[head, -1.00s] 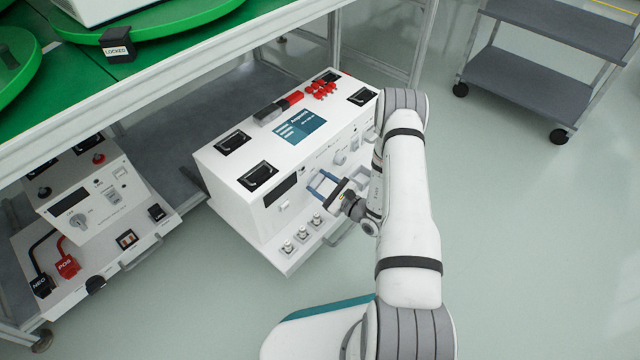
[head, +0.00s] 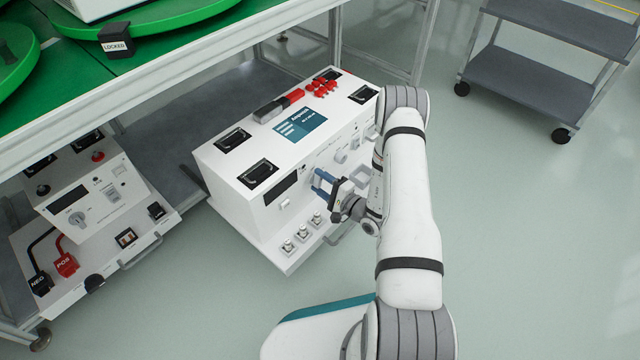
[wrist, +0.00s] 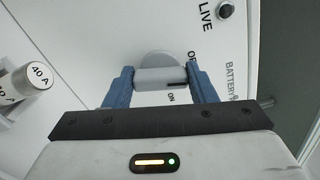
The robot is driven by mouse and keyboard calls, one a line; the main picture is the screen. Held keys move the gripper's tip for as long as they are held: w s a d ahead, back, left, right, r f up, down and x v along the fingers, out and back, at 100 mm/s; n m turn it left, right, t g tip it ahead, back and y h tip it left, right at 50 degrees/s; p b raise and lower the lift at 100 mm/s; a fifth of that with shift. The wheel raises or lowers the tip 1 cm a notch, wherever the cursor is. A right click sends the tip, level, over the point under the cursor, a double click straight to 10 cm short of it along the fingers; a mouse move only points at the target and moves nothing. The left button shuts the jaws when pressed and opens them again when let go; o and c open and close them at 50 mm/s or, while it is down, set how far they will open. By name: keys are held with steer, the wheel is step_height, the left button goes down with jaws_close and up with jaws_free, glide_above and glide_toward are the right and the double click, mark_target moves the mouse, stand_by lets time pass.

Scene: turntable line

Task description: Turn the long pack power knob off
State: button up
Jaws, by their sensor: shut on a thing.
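My gripper (wrist: 160,80) is shut on the knob's bar, one blue finger on each side. In the head view my gripper (head: 322,182) is at the pack's front face, and the knob is hidden there.
A similar white unit (head: 85,205) with red and black connectors stands at the left under the table (head: 180,62). Fuses marked 40 A (wrist: 36,78) are near the gripper. A grey cart (head: 540,75) stands at the back right. The floor at the right is clear.

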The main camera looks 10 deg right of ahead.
steer(key=shift+s+a+f+n, duration=0.1)
steer(key=shift+n, duration=0.55)
steer(key=shift+s+a+f+n, duration=0.1)
steer(key=shift+n, duration=0.85)
steer(key=o, duration=0.6)
steer(key=shift+c, duration=0.2)
steer(key=o, duration=0.4)
steer(key=shift+w+d+r, duration=0.1)
steer(key=shift+d, duration=0.1)
steer(key=shift+p+v, duration=1.15)
steer(key=shift+v, duration=2.7)
